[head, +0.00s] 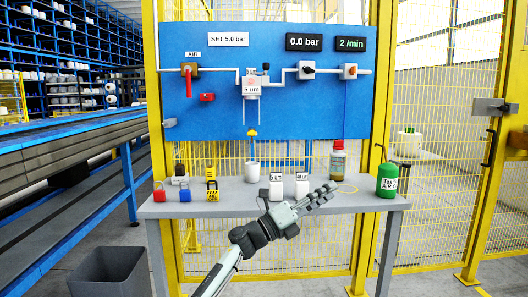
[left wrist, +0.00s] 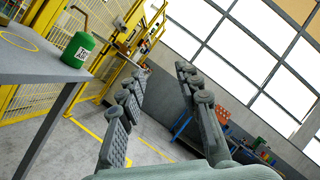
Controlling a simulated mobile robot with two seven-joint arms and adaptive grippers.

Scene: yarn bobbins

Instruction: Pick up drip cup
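A small light-grey cup (head: 253,173), which looks like the drip cup, stands upright on the grey table (head: 230,194) below the filter unit (head: 252,87) and a small yellow part (head: 252,133) on the blue panel. My left gripper (head: 326,189) is over the right half of the table's front, well to the right of the cup and apart from it. In the left wrist view its two fingers (left wrist: 160,72) are spread with nothing between them. The cup is not in that view. My right gripper is not in view.
Two white boxes (head: 302,186) and an amber bottle (head: 338,161) stand right of the cup. Padlocks (head: 185,194) and a yellow tagged lock (head: 212,185) stand left. A green canister (head: 387,180) is at the right end. A grey bin (head: 108,272) is on the floor.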

